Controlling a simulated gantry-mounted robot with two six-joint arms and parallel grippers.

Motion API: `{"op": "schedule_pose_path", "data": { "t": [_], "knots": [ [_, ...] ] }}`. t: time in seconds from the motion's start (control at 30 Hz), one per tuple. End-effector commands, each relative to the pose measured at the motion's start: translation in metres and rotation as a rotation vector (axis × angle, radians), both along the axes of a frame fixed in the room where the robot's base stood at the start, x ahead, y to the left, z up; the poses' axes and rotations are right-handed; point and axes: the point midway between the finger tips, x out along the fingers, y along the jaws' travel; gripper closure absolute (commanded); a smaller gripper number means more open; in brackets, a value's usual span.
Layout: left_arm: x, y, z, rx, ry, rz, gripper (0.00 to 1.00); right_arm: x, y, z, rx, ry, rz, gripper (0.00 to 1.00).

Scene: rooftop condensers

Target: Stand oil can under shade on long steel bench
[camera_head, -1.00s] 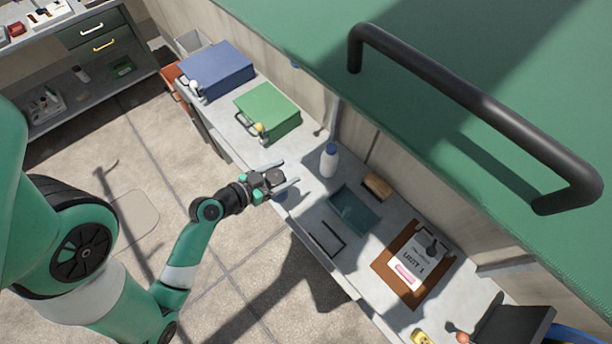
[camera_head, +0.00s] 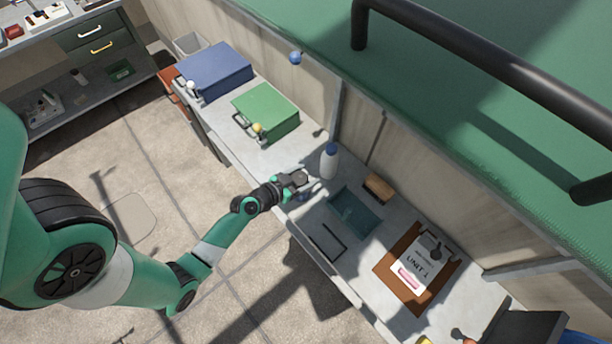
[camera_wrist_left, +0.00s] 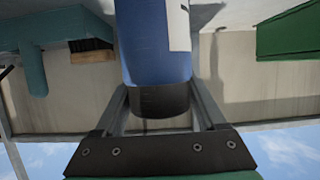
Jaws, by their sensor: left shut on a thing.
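My left gripper (camera_head: 298,181) is shut on a blue cylindrical can (camera_wrist_left: 155,50) with a white label and a dark end, which I take to be the oil can. The wrist view shows the fingers on either side of the dark end; the can's far end is cut off. In the head view the gripper hides most of the can, over the front part of the long steel bench (camera_head: 232,148). I cannot tell whether the can touches the bench. A large green panel (camera_head: 480,90) with a black handle fills the upper right; whether it is the shade is unclear. My right gripper is not in view.
A white bottle (camera_head: 329,163) with a blue cap stands just right of my gripper. Green (camera_head: 268,109) and blue (camera_head: 214,71) boxes lie to the left.

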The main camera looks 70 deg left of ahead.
Motion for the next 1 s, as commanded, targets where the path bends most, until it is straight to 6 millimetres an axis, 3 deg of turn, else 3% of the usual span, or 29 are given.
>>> {"op": "schedule_pose_path", "data": {
  "t": [0.2, 0.23, 0.37, 0.7, 0.87, 1.0],
  "knots": [
    [0.000, 0.000, -0.003, 0.002, -0.001, 0.001, 1.00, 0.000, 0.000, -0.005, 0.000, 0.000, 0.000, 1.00],
    [0.000, 0.000, -0.003, 0.000, 0.000, 0.000, 0.24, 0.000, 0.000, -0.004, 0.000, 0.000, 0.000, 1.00],
    [0.000, 0.000, -0.002, 0.000, 0.000, 0.000, 0.00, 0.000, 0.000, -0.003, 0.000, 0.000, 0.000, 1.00],
    [-0.002, -0.001, 0.003, -0.001, 0.001, 0.000, 0.00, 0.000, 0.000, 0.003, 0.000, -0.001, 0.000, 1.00],
    [-0.029, -0.009, 0.012, -0.001, 0.001, 0.004, 0.00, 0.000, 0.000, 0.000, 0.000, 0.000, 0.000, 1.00],
    [-0.061, -0.020, 0.025, -0.001, 0.002, 0.007, 0.00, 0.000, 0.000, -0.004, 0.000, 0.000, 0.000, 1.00]
  ]
}}
